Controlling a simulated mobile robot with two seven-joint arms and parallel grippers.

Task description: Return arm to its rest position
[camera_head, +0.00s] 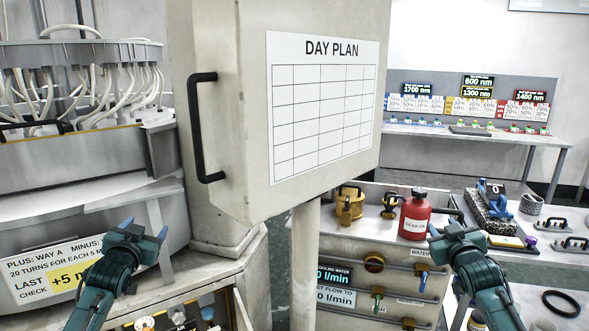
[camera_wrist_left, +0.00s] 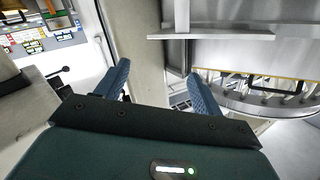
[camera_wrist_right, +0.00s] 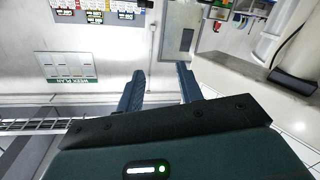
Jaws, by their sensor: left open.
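My left gripper (camera_head: 144,230) is at the lower left in the head view, in front of the machine with the yellow note. In the left wrist view its two blue fingers (camera_wrist_left: 160,88) stand apart with nothing between them. My right gripper (camera_head: 449,228) is at the lower right in the head view, in front of the bench by the red canister (camera_head: 415,214). In the right wrist view its blue fingers (camera_wrist_right: 160,88) stand apart with nothing between them. Both arms are bent with the grippers raised.
A large cabinet with a DAY PLAN sheet (camera_head: 323,105) and a black handle (camera_head: 203,127) stands between my arms. A machine with many white hoses (camera_head: 85,85) is at left. A cooling water panel (camera_head: 372,284) is below the bench. A table with displays (camera_head: 470,132) is at the back.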

